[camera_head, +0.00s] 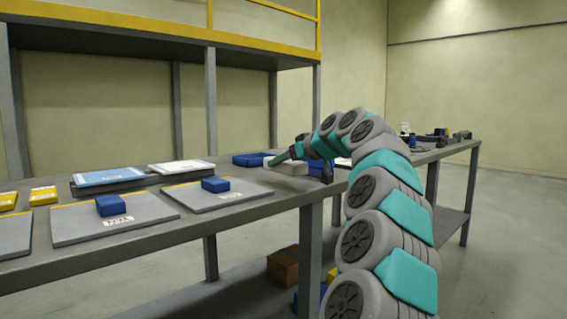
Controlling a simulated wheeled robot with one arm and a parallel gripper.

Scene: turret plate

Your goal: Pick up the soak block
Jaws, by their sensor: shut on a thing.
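My gripper (298,168) is at the far right part of the near bench, low over the top. Its teal finger reaches down to the left and a dark finger shows at the right. It is shut on a pale grey-white block (288,168), which seems to be the soak block. Whether this block touches the bench is hard to tell. A blue block (318,166) shows right beside it, partly hidden by my gripper.
Two grey plates (75,229) (232,200) carry blue blocks (112,204) (215,184) and unreadable labels. Blue-topped and white-topped slabs (108,176) (181,167), a blue tray (248,159) and yellow blocks (43,195) lie nearby. Posts and a yellow-edged shelf (160,48) stand behind.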

